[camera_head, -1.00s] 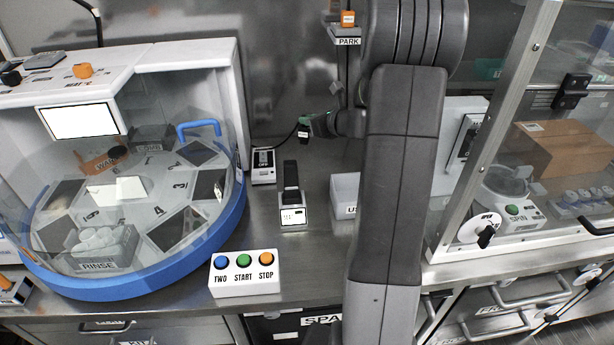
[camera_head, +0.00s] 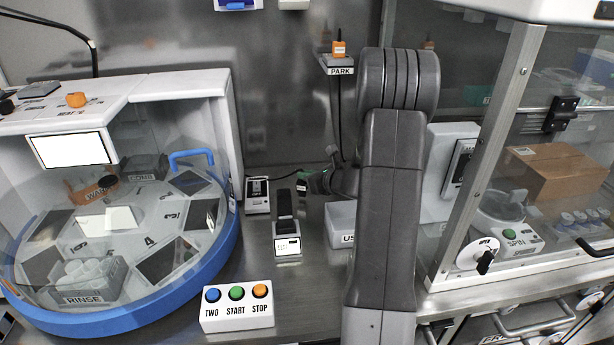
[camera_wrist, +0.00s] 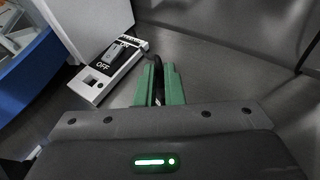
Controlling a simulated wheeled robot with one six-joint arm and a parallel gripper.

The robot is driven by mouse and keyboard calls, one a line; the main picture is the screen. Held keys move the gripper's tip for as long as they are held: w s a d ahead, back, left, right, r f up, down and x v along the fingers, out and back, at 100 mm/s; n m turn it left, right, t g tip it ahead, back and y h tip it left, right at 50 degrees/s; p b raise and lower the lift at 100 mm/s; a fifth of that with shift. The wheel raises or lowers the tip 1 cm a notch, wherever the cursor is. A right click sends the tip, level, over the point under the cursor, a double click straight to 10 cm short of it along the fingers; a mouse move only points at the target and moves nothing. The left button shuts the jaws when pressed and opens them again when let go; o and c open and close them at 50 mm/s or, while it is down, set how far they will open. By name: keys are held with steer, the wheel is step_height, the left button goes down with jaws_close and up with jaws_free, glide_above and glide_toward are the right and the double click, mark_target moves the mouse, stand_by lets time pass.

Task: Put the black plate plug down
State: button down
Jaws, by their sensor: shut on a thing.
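My gripper (camera_head: 308,183) is low over the steel bench, right of the switch box. It is shut on the black plate plug (camera_head: 302,187), a small dark piece with a pale mark. In the wrist view the green fingers (camera_wrist: 160,88) are closed, with a black piece and cable (camera_wrist: 157,72) between them. The fingers hide most of the plug. I cannot tell whether it touches the bench. A black cable runs from the plug towards the white ON/OFF switch box (camera_head: 257,196), which also shows in the wrist view (camera_wrist: 108,68).
A small device with a screen (camera_head: 287,246) stands in front of the plug. A white bin (camera_head: 341,222) is close on the right. A PARK shelf (camera_head: 341,70) with an orange plug is above. A three-button box (camera_head: 237,318) is at the front. Bare bench lies between these.

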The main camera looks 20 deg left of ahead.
steer(key=shift+f+b, duration=0.55)
steer(key=shift+b, duration=0.1)
steer(key=shift+f, duration=0.1)
steer(key=c, duration=1.5)
jaws_free()
steer(key=shift+c, duration=0.2)
steer(key=r+v, duration=0.1)
steer(key=v, duration=1.1)
steer(key=shift+p, duration=0.35)
steer(key=shift+r, duration=0.15)
